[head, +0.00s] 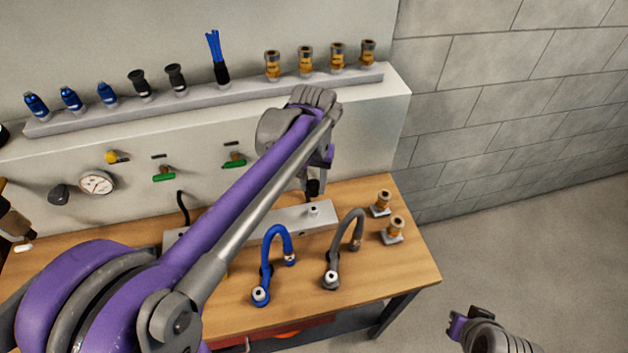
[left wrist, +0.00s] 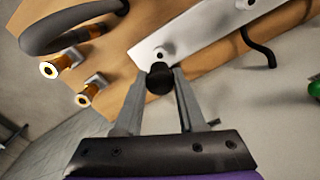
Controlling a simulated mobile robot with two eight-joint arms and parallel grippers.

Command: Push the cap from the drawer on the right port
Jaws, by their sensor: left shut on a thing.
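My left gripper (head: 314,182) is shut on a small black cap (head: 313,189). In the left wrist view the black cap (left wrist: 159,78) sits between the fingertips (left wrist: 158,88). The pale block (head: 290,222) on the bench carries the right port (head: 313,209), a small metal stub near its right end. The cap is close to this port; I cannot tell whether they touch. The port (left wrist: 158,53) also shows uncovered beside the cap in the left wrist view. A red drawer (head: 300,329) shows partly below the bench edge. Part of my right arm shows at bottom right; its fingertips are unclear.
A blue hose (head: 273,240) and a grey hose (head: 346,243) stand in front of the block. Two brass fittings (head: 381,201) (head: 393,228) stand to its right. A shelf (head: 240,104) behind holds several fittings and brushes. Green-handled valves (head: 164,174) and a gauge (head: 96,183) are on the panel.

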